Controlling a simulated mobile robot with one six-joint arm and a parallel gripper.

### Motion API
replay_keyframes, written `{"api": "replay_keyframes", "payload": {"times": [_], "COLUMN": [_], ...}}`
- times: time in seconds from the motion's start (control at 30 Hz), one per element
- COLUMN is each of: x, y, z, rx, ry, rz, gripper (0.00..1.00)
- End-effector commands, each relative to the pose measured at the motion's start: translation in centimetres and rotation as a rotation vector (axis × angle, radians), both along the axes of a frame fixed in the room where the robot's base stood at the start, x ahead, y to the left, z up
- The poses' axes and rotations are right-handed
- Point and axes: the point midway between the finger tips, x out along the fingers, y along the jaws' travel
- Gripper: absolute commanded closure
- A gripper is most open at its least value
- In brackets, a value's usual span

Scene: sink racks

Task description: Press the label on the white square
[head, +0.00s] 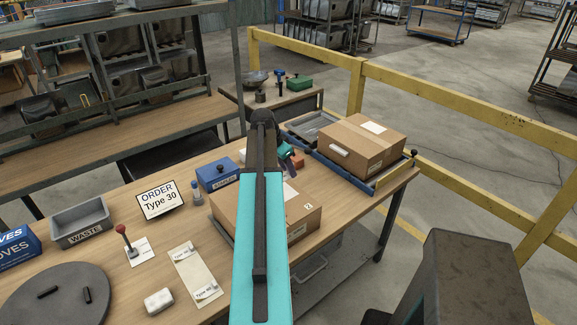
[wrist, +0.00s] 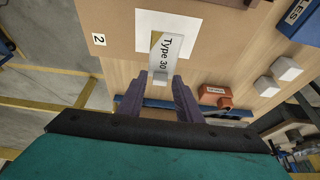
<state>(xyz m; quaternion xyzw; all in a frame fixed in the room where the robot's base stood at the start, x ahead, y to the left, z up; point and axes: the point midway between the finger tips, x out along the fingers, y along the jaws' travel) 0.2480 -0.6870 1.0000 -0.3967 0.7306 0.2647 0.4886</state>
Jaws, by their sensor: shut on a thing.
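My gripper (wrist: 164,78) is shut on a label (wrist: 168,50) printed "Type 30", seen in the wrist view. The label stands out from the fingertips and overlaps the white square (wrist: 197,27) on a cardboard box (wrist: 115,22) marked "2". I cannot tell whether the label touches the square. In the head view the box (head: 302,222) stands on the bench under my arm. A part of the white square (head: 291,193) shows beside the arm. My gripper (head: 293,165) is partly seen above the box; the label is not clear there.
A second cardboard box (head: 362,146) sits in a blue-edged tray at the right. A label sheet (head: 192,268), a red-knobbed stamp (head: 127,242), a waste tray (head: 80,221), an order sign (head: 161,200) and a blue box (head: 217,174) stand left. Yellow rails (head: 440,85) run behind the bench.

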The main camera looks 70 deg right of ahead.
Motion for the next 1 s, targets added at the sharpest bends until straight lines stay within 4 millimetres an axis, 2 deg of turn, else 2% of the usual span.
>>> {"api": "replay_keyframes", "payload": {"times": [0.1, 0.53, 1.0], "x": [0.0, 0.0, 0.0], "y": [0.0, 0.0, 0.0], "z": [-1.2, -4.4, -5.2], "rx": [0.001, 0.000, 0.001], "ry": [0.000, 0.000, 0.001], "rz": [0.000, 0.000, 0.000], "gripper": [0.89, 0.89, 0.89]}}
